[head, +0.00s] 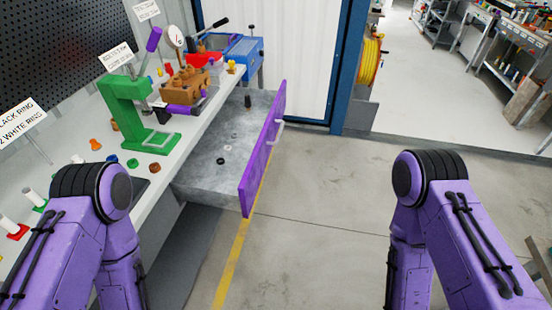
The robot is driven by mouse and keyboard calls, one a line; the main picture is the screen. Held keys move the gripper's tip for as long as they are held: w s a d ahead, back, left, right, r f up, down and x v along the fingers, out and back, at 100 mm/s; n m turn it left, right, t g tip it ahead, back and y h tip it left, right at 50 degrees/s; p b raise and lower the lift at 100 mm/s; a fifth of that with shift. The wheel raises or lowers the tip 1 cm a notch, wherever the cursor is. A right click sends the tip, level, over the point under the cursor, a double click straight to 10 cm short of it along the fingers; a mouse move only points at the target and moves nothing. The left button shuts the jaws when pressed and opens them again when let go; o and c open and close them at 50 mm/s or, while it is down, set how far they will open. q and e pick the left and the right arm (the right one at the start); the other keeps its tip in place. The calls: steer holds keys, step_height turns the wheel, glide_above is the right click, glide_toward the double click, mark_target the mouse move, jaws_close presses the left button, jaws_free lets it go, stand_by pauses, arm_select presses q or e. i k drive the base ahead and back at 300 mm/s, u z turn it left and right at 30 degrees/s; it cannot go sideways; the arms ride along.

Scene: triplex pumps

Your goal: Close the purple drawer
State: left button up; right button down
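The purple drawer (262,152) stands open, pulled out from under the white workbench. Its purple front panel has a light handle (280,132) on the outer face. Its grey metal tray (205,176) holds a dark upright piece (248,101) and a few small rings. My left arm comes in at the lower left and my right arm at the lower right. Both bend down out of the frame, so neither gripper is visible. Neither visible arm part touches the drawer.
The workbench (187,137) bears a green press (128,110), a brown pump block (188,83), a blue box (240,47) and several small coloured parts. Signs stand along its back. The concrete floor (330,190) to the right of the drawer is clear.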

mark_target(233, 185)
steer(key=k, duration=0.75)
steer(key=z, duration=0.65)
steer(key=i, duration=1.6)
steer(key=u, duration=1.05)
steer(key=i, duration=0.3)
steer(key=u, duration=0.2)
